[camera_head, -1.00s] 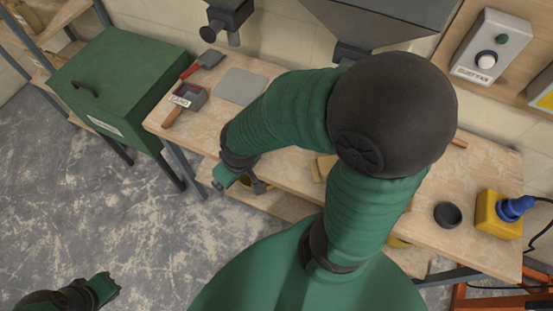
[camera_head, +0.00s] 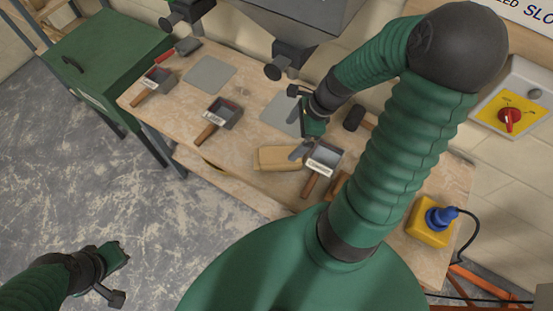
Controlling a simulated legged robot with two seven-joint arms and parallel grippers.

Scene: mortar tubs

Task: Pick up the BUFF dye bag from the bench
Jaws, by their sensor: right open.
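I cannot read the word BUFF on anything. A tan oblong thing (camera_head: 280,158) lies on the bench (camera_head: 240,168) near its front edge; I cannot tell whether it is the dye bag or a block. My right gripper (camera_head: 301,123) is open and empty, above the bench just behind and right of the tan thing, apart from it as far as I can tell. A small scoop with a pale label (camera_head: 322,160) lies under and right of the gripper. My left gripper (camera_head: 121,268) hangs over the floor at the lower left; its jaw gap is not clear.
Two more wooden-handled scoops, one in the middle (camera_head: 220,113) and one at the left (camera_head: 156,82), lie on the bench. A black-headed mallet (camera_head: 354,116) lies behind my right forearm. A yellow box with a blue plug (camera_head: 431,222) is at right. Dark hopper spouts (camera_head: 286,62) overhang the back.

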